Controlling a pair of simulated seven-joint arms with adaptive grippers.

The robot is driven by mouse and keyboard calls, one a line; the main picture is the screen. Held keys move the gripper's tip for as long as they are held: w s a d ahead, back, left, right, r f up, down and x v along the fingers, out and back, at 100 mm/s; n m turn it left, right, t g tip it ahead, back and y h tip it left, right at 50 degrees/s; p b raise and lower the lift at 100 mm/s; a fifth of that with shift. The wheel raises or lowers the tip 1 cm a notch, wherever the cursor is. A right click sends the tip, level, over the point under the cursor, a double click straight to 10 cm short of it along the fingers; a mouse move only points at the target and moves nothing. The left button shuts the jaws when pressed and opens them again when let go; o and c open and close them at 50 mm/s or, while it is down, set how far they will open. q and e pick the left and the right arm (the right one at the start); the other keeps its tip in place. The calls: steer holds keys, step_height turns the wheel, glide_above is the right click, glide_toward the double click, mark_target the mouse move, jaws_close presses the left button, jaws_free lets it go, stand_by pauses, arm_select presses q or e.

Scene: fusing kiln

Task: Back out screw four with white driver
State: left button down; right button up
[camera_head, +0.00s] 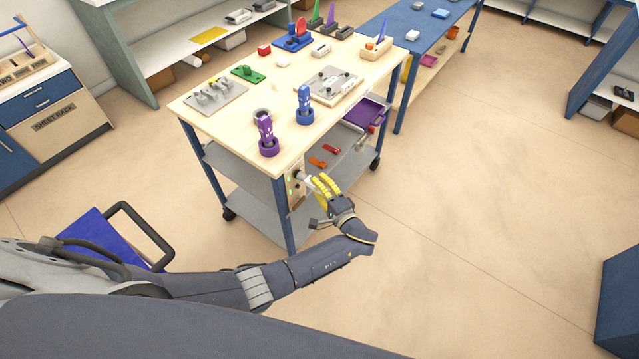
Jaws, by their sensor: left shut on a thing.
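My left gripper (318,184) has yellow fingers and is at the near right corner of the wooden-topped cart, below its top. It is shut on a small white thing, which looks like the white driver (304,179). The driver points left toward a pale upright panel (294,188) on the cart's side. Small dark spots show on the panel, but I cannot tell which is screw four. I cannot tell whether the driver's tip touches a screw. My right gripper is not in view.
The cart top (240,130) holds a purple driver-like tool (267,136), a blue one (304,106), a grey plate with clamps (214,97) and a pale fixture (332,84). A purple drawer (366,116) stands open on the right. The floor right of the cart is clear.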

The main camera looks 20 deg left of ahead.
arm_select(q)
steer(key=shift+w+a, duration=0.15)
steer(key=shift+a, duration=0.35)
stand_by(1.2)
steer(key=shift+d, duration=0.1)
stand_by(0.9)
steer(key=shift+s+d, duration=0.3)
steer(key=shift+d, duration=0.5)
steer(key=shift+s+d, duration=0.3)
steer(key=shift+d, duration=0.55)
steer(key=shift+s+d, duration=0.3)
steer(key=shift+d, duration=0.5)
